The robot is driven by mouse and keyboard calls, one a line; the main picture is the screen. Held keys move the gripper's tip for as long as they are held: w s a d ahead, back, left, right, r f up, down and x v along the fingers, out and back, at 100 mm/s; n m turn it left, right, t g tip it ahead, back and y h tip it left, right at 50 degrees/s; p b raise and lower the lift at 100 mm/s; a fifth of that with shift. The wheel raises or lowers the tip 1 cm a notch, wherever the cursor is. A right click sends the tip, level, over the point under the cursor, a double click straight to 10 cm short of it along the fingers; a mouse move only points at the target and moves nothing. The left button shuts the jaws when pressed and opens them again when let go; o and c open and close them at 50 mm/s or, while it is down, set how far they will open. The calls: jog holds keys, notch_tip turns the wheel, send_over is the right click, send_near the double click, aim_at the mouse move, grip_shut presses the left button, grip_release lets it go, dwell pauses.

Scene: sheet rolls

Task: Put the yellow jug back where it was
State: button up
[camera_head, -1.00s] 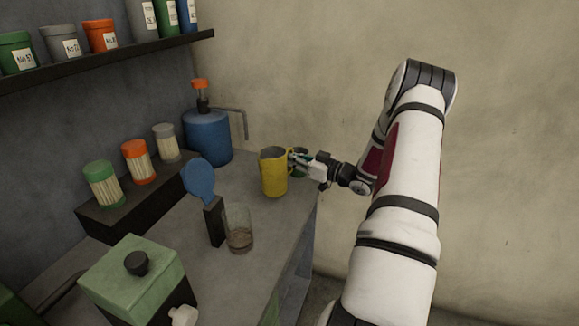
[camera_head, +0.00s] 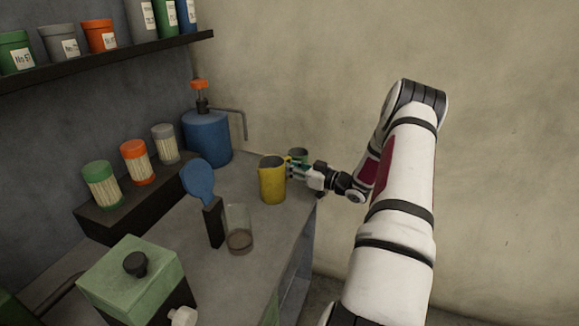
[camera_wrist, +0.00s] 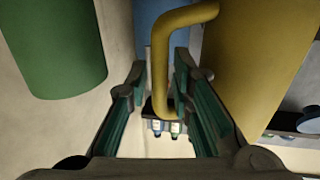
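The yellow jug (camera_head: 272,182) appears to stand upright on the grey counter, near its right edge. In the wrist view its body (camera_wrist: 262,60) fills the upper right, and its handle (camera_wrist: 160,65) hangs down between my fingers. My gripper (camera_head: 297,170) is to the right of the jug, at its handle side. In the wrist view my gripper (camera_wrist: 160,95) is open, with the two green-padded fingers apart on either side of the handle. Gaps show beside the handle.
A blue pump bottle (camera_head: 208,138), a glass beaker (camera_head: 238,232) and a blue paddle on a block (camera_head: 199,181) stand left of the jug.

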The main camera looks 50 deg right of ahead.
jog(key=shift+r, duration=0.1)
jog(key=shift+s+d+r, duration=0.1)
jog(key=shift+s, duration=0.15)
jog(key=s+d, duration=0.2)
jog(key=s, duration=0.9)
jog(key=shift+s, duration=0.2)
jog(key=shift+d, duration=0.1)
